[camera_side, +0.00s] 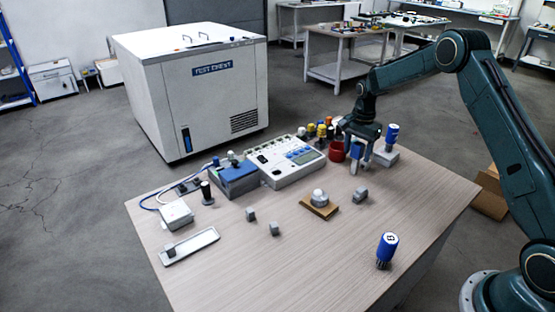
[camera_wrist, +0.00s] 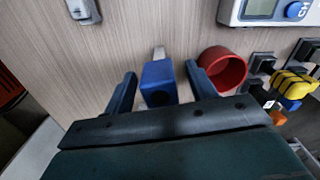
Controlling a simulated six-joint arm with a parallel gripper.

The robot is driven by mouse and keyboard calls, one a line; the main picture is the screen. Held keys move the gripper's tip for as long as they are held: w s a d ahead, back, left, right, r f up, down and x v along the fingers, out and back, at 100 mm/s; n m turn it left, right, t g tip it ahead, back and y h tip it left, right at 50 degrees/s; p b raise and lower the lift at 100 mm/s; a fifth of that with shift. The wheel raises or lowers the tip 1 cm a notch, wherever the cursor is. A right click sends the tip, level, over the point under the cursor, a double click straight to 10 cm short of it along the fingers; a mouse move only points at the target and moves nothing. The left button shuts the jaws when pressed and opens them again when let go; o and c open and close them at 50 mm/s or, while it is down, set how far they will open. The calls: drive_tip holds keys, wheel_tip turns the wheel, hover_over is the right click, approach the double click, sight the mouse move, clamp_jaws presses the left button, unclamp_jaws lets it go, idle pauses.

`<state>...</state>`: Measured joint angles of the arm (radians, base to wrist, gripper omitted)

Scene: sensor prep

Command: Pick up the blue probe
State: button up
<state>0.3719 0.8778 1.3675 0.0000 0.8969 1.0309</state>
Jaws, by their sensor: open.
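My gripper (camera_side: 360,166) is over the far right part of the table, pointing down with its fingers open. In the wrist view my gripper (camera_wrist: 160,74) has one finger on each side of a blue block-shaped piece with a pale metal tip, which looks like the blue probe (camera_wrist: 158,83). Visible gaps separate it from both fingers. In the side view the blue probe (camera_side: 357,150) shows partly between the fingers; its lower part is hard to make out.
A red cup (camera_side: 336,151) stands close beside my gripper; in the wrist view it is next to the right finger. A blue-capped cylinder on a grey block (camera_side: 391,135) is just right. Another blue cylinder (camera_side: 387,247) stands near the front right. The table front (camera_side: 300,265) is clear.

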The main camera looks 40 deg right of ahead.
drive_tip(key=c, duration=1.1)
drive_tip(key=shift+o, duration=0.2)
drive_tip(key=shift+r, duration=0.1)
wheel_tip(320, 180, up, 20)
idle(0.6)
